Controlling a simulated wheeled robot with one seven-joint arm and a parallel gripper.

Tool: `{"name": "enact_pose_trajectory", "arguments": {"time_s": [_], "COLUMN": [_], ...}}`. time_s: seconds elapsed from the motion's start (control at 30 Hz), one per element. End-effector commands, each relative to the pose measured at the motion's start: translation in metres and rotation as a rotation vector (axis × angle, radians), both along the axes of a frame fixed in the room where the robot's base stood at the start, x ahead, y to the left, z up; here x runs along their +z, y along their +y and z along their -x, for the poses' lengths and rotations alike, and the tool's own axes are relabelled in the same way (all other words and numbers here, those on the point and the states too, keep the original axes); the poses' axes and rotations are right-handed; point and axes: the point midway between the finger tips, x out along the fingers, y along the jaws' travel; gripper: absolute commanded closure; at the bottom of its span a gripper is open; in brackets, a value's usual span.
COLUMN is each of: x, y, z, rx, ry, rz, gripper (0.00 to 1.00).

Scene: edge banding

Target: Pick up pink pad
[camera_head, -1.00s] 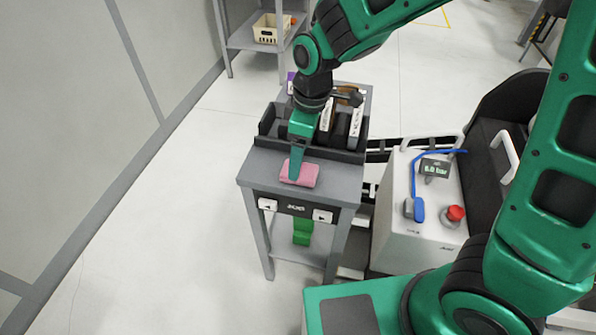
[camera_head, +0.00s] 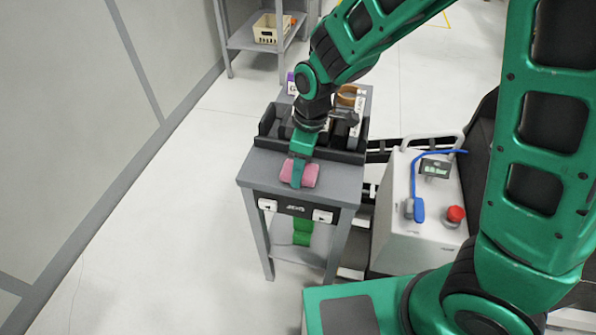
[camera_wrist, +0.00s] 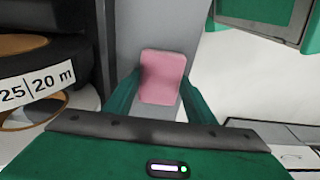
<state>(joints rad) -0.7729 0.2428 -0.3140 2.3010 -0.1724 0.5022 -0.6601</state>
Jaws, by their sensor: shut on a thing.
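The pink pad (camera_head: 311,175) is at the front of the small grey table (camera_head: 258,170). My gripper (camera_head: 298,174) comes down over it from above, with a green finger across the pad's near face. In the wrist view the pink pad (camera_wrist: 162,78) sits between the two green fingers of my gripper (camera_wrist: 158,105), which are shut on it. I cannot tell clearly whether the pad still touches the tabletop; it looks slightly raised.
A black rack (camera_head: 268,135) stands behind the pad on the same table. A grey machine (camera_head: 400,235) with a red button (camera_head: 455,214) and a blue hose stands to the right. A shelf with a cream basket (camera_head: 270,28) is at the back.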

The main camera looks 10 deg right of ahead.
Motion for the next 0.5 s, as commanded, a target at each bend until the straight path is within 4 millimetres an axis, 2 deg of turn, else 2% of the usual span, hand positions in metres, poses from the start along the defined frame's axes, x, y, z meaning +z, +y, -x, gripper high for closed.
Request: {"name": "enact_pose_trajectory", "arguments": {"time_s": [0.27,0.37,0.5], "x": [0.004,0.011,0.031], "y": [0.000,0.000,0.001], "z": [0.000,-0.001,-0.001], "rx": [0.000,0.000,0.000], "ry": [0.000,-0.002,-0.002], "rz": [-0.001,-0.002,-0.003], "gripper": [0.75,0.75,0.75]}}
